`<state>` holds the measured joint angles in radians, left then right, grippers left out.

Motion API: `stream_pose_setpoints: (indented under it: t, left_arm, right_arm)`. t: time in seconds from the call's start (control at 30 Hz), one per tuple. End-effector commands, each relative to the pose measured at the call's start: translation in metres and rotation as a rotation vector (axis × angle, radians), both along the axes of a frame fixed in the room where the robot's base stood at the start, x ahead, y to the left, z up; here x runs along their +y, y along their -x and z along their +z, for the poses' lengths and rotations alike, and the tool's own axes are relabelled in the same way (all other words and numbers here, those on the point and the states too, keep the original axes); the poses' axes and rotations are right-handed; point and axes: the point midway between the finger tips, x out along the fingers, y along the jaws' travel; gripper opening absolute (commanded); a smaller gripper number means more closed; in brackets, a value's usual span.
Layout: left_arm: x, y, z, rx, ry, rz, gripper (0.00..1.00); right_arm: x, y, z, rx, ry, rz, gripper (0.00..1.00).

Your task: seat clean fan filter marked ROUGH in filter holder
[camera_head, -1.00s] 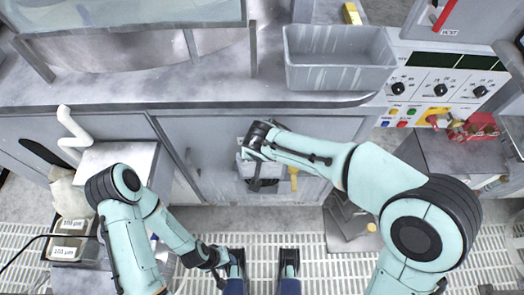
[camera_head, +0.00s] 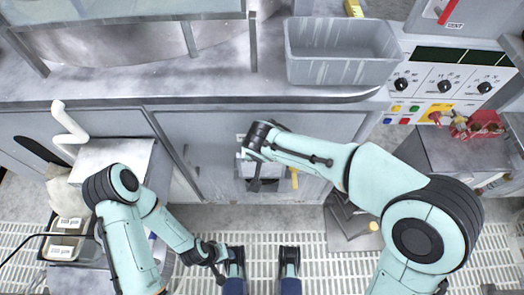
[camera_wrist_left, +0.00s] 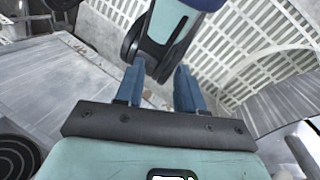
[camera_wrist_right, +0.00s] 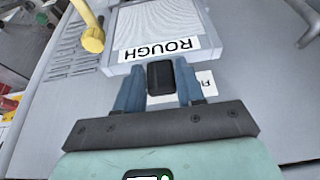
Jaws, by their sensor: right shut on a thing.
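The filter marked ROUGH (camera_wrist_right: 158,22) is a light square with a pale rim and a white label in the right wrist view. My right gripper (camera_wrist_right: 160,82) is shut on its black tab. In the head view my right gripper (camera_head: 247,163) is at the grey cabinet front, and its wrist partly hides the filter. A white label (camera_wrist_right: 207,84) on the grey panel is partly hidden behind a finger. I cannot make out the filter holder's edges or whether the filter sits in it. My left gripper (camera_wrist_left: 157,92) is open and empty, low beside my base.
A yellow-tipped handle (camera_wrist_right: 92,38) and vent slots (camera_wrist_right: 68,62) lie left of the filter. A grey tray (camera_head: 341,70) stands on the counter above. A control panel (camera_head: 447,82) is at the right. A white-topped box (camera_head: 113,152) stands at the left.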

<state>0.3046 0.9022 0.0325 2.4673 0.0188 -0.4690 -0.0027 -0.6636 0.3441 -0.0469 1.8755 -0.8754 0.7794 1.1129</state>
Motion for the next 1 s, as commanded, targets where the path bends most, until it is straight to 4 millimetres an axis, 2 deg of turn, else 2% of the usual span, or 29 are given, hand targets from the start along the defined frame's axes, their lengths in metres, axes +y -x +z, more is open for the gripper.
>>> stream_pose_setpoints:
  t: [1.0]
  left_arm:
    - [0.009,-0.018,-0.016,-0.050,-0.024,0.021,0.38]
  right_arm:
    - [0.000,0.000,-0.013,-0.001,-0.001,0.000,0.05]
